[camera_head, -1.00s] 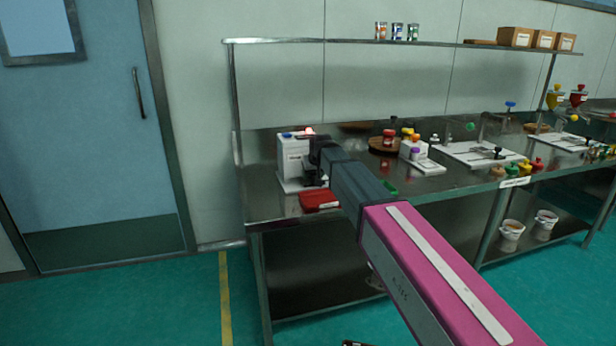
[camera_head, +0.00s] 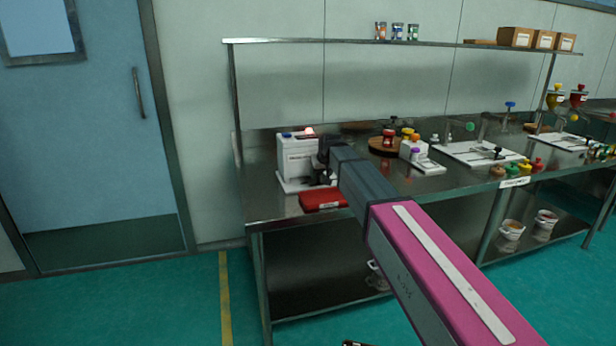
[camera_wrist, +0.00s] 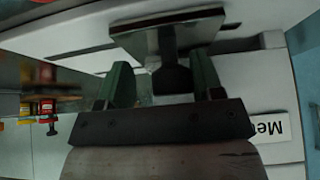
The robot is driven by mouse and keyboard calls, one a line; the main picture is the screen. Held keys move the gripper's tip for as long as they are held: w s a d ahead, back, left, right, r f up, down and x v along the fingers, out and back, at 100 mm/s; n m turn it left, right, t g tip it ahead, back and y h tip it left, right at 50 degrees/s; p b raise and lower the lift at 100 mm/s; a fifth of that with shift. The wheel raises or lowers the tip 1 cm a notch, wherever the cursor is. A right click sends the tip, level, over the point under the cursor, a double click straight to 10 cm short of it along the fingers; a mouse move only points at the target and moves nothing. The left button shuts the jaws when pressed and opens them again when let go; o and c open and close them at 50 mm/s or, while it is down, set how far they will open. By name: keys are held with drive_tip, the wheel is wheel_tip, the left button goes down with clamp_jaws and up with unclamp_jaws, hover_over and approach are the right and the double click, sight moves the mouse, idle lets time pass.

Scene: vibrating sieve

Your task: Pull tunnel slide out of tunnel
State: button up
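A white box-shaped machine (camera_head: 296,156) stands at the left end of the metal bench. My gripper (camera_head: 326,152) is at its right side, small and dark in the head view. In the wrist view a square metal plate (camera_wrist: 168,36) with a dark knob (camera_wrist: 172,80) shows against the white housing; it looks like the tunnel slide. My green gripper fingers (camera_wrist: 163,84) stand on both sides of the knob, with a visible gap on the left. I cannot tell how far the slide sits in the tunnel.
A red tray (camera_head: 322,200) lies on the bench in front of the machine. A round wooden board (camera_head: 384,147) with small containers and a white tray (camera_head: 478,153) stand to the right. A shelf (camera_head: 350,41) runs above. The floor at left is clear.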

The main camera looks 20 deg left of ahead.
drive_tip(key=shift+w+d, duration=0.9)
drive_tip(key=shift+d, duration=0.55)
drive_tip(key=shift+w+d, duration=0.9)
drive_tip(key=shift+d, duration=0.6)
drive_tip(key=shift+w+d, duration=0.9)
drive_tip(key=shift+d, duration=0.55)
drive_tip(key=o, duration=0.8)
drive_tip(key=shift+c, duration=0.2)
drive_tip(key=v, duration=0.9)
